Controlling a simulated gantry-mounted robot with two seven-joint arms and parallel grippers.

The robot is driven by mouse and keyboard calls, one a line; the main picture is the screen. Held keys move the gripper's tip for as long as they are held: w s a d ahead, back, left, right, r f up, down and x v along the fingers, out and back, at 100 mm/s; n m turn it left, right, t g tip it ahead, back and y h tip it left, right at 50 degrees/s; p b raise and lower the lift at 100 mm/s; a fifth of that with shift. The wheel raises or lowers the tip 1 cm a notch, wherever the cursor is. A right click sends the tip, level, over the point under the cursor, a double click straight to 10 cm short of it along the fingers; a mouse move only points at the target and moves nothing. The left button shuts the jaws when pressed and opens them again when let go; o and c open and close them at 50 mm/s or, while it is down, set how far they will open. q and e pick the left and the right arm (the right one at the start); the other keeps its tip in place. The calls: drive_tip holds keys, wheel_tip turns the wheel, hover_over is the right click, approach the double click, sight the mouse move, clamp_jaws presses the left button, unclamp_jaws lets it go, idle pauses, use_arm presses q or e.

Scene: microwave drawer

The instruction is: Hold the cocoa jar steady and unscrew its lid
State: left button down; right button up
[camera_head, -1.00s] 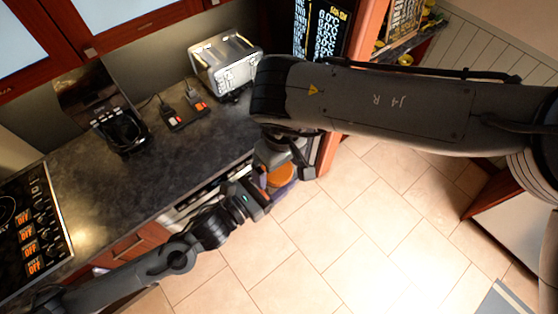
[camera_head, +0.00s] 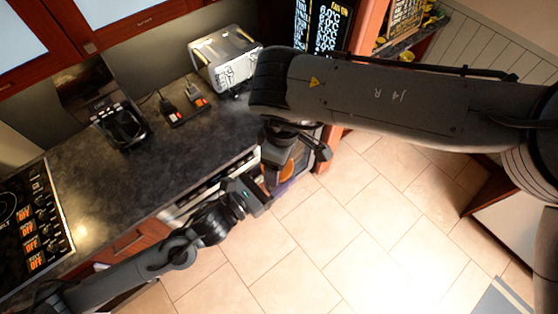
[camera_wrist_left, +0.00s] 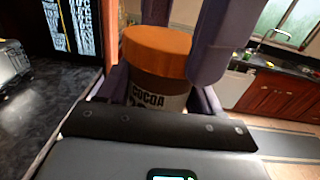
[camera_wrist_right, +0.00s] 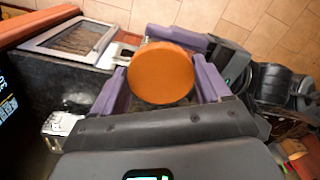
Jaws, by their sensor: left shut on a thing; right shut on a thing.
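The cocoa jar (camera_wrist_left: 152,97) is a clear brown jar with a "COCOA" label, held upright in the air in front of the counter. Its orange lid (camera_wrist_right: 161,74) is on top and also shows in the left wrist view (camera_wrist_left: 157,50); in the head view it is partly hidden by my right wrist. My left gripper (camera_wrist_left: 160,92) is shut on the jar body, with purple fingers at either side. My right gripper (camera_wrist_right: 162,80) comes from above and is shut on the lid, with one finger on each side of it.
The dark counter (camera_head: 125,185) holds a toaster (camera_head: 225,60), a black appliance (camera_head: 120,125) and a small black thing with red switches (camera_head: 183,105). A hob (camera_head: 30,230) is at the left. The tiled floor (camera_head: 330,240) to the right is clear.

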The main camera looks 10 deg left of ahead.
drive_tip(key=n, duration=0.6)
drive_tip(key=shift+w, duration=0.2)
drive_tip(key=n, duration=0.6)
drive_tip(key=shift+w+a+n, duration=0.1)
drive_tip(key=shift+n, duration=0.2)
drive_tip(key=n, duration=0.6)
drive_tip(key=shift+a, duration=0.1)
drive_tip(key=n, duration=0.7)
drive_tip(key=shift+a+r, duration=0.1)
drive_tip(key=shift+a, duration=0.05)
drive_tip(key=n, duration=0.9)
drive_tip(key=shift+s+a, duration=0.1)
drive_tip(key=shift+s, duration=0.1)
drive_tip(key=n, duration=0.4)
drive_tip(key=shift+s+n, duration=0.1)
drive_tip(key=shift+n, duration=0.3)
drive_tip(key=n, duration=0.5)
drive_tip(key=shift+s, duration=0.1)
